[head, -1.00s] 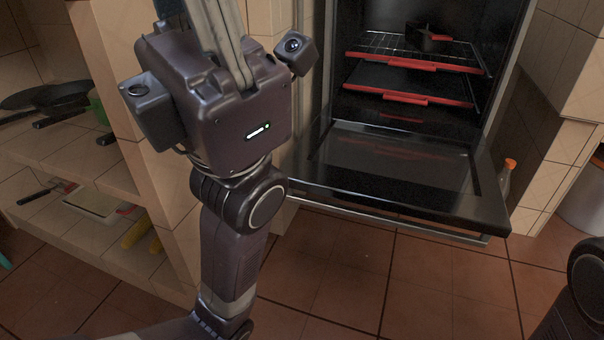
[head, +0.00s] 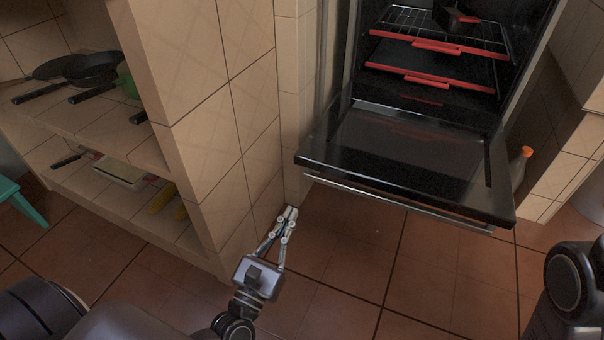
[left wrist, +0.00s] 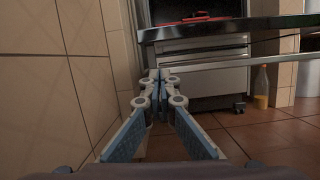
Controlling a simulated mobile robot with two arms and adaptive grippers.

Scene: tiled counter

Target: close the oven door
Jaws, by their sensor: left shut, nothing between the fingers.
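The oven door (head: 400,160) is open, folded down and roughly level, with its handle bar (head: 395,203) along the front edge. The oven cavity (head: 430,70) shows racks with red front edges. My left gripper (head: 291,212) is shut and empty, low near the tiled wall, to the left of the door and in front of it. In the left wrist view its fingertips (left wrist: 159,75) meet below and left of the door's edge (left wrist: 230,28). They look apart from the door. My right arm shows at the lower right, but its gripper is out of view.
A tiled wall end (head: 235,130) stands close to the left of my left gripper. Shelves with pans (head: 90,70) are farther left. A bottle (head: 520,166) stands right of the oven. The floor in front of the door is clear.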

